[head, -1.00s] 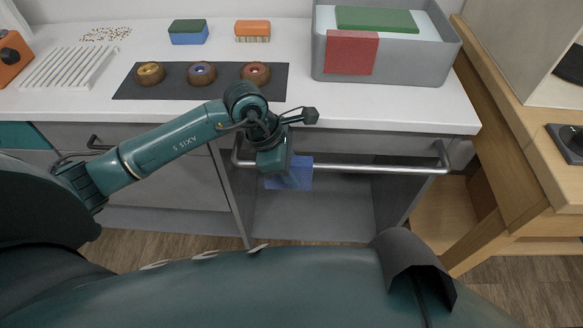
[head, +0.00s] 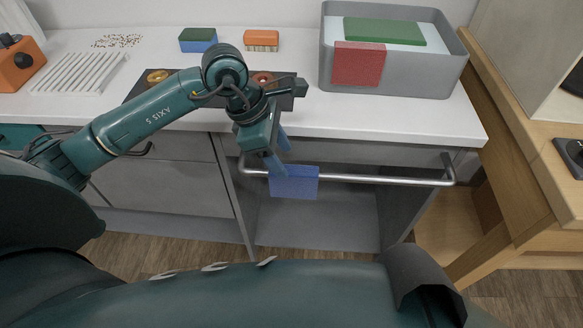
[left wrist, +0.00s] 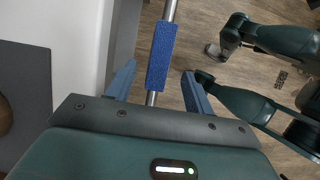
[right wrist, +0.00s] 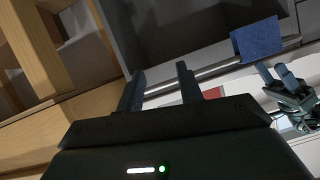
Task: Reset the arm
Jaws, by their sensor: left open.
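My left gripper (head: 277,160) is open in the head view, its blue fingers pointing down just above a blue cloth (head: 294,183). The cloth hangs over the metal rail (head: 385,179) on the counter front. In the left wrist view the cloth (left wrist: 161,55) lies between the two spread fingers, with a gap on each side. My right gripper (right wrist: 160,68) shows in the right wrist view with its fingers apart and nothing between them. That view also shows the cloth (right wrist: 258,38) on the rail, with my left gripper (right wrist: 283,72) below it in the picture.
The counter holds a grey bin (head: 395,82) with a red piece and a green piece, a white slatted rack (head: 80,73), a blue-green sponge (head: 198,40), an orange brush (head: 261,40) and a dark mat partly behind my arm. A wooden table (head: 520,140) stands at right.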

